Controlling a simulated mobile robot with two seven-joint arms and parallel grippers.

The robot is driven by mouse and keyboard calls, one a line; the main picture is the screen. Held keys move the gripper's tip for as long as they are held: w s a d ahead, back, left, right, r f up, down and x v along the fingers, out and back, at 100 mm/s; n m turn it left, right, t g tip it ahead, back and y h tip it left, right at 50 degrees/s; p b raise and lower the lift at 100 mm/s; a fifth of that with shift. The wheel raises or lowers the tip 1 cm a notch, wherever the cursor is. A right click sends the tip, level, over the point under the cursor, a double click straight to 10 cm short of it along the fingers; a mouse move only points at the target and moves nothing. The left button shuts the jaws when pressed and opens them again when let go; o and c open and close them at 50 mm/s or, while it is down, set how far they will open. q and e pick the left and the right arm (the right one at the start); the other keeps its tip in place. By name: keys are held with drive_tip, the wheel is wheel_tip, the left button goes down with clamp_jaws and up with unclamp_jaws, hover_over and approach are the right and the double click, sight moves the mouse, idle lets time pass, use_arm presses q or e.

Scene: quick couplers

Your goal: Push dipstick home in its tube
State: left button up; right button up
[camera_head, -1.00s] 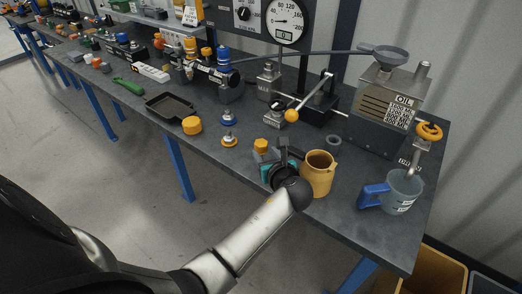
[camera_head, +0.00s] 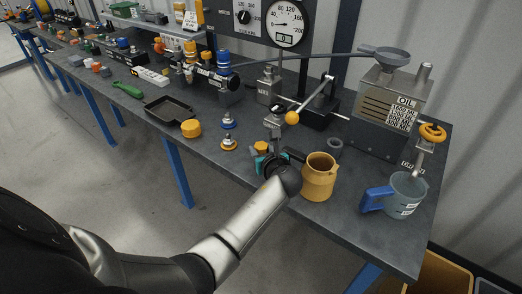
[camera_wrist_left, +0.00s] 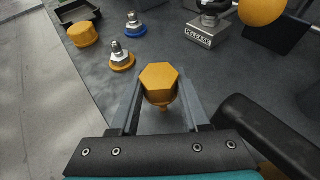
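I cannot make out a dipstick or its tube for certain. My left gripper (camera_head: 268,146) is low over the bench's front edge, left of a tan jug (camera_head: 319,177). In the left wrist view its two grey fingers (camera_wrist_left: 161,88) stand apart, one on each side of an orange hexagonal cap (camera_wrist_left: 160,77). A round orange part shows under the cap. I cannot tell whether the fingers touch it. The same cap also shows in the head view (camera_head: 261,147), partly hidden by the gripper. My right gripper is in neither view.
A RELEASE block (camera_wrist_left: 203,32) with a lever stands behind the cap. The OIL unit (camera_head: 388,110) and a blue-handled measuring jug (camera_head: 408,195) are at right. Two metal couplers (camera_head: 229,143) and a yellow knob (camera_head: 190,128) stand to the left. Bare bench lies between them.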

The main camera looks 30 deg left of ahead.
sight(261, 145)
use_arm(q)
clamp_jaws()
wheel_tip(261, 145, up, 20)
drive_tip(key=p, duration=0.6)
drive_tip(key=shift+p, duration=0.35)
